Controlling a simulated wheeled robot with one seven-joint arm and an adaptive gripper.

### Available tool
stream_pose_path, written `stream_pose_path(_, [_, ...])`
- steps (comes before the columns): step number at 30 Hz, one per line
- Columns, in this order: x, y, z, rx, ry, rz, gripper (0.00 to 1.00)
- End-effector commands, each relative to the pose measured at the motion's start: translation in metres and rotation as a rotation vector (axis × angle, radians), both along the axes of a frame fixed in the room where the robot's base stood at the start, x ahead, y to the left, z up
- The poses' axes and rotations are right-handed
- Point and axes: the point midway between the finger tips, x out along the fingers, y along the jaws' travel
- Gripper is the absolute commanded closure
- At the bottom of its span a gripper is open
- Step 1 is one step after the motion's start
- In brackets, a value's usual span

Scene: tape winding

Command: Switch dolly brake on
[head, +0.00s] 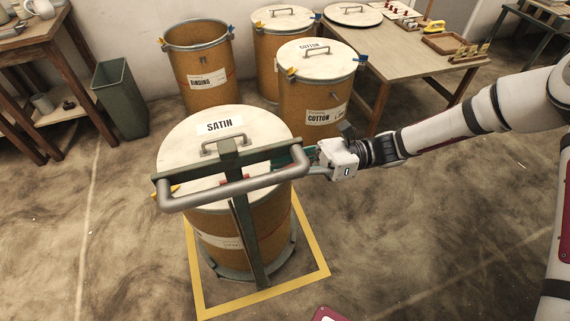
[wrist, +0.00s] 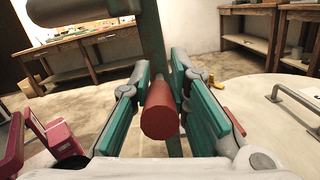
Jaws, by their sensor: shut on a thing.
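The dolly's green post (head: 243,245) and grey push handle (head: 235,194) stand at the front of the SATIN drum (head: 190,150) in the head view. My gripper (wrist: 161,98) comes in from the right, and its fingers are partly hidden by the handle in the head view. In the wrist view its teal fingers are shut on a red cylindrical brake knob (wrist: 161,112), whose end faces the camera. The green post (wrist: 152,40) stands just beyond the knob. Whether the brake is on cannot be told.
A yellow floor outline (head: 318,270) surrounds the drum. The lid handle (wrist: 297,104) is to the right of my fingers in the wrist view. COTTON (head: 318,95) and BINDING (head: 200,70) drums, a green bin (head: 120,100) and a work table (head: 430,62) stand behind. Floor at front right is mostly clear.

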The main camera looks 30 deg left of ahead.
Motion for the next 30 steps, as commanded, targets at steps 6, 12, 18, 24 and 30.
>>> stream_pose_path(6, [0.003, -0.003, -0.018, 0.104, 0.127, 0.001, 1.0])
stream_pose_path(12, [0.005, -0.004, -0.033, 0.215, 0.257, 0.001, 1.0])
stream_pose_path(18, [0.004, -0.004, -0.046, 0.314, 0.37, 0.001, 1.0])
stream_pose_path(24, [0.003, -0.003, -0.055, 0.386, 0.453, 0.001, 1.0])
stream_pose_path(30, [0.002, -0.002, -0.058, 0.427, 0.502, 0.001, 1.0])
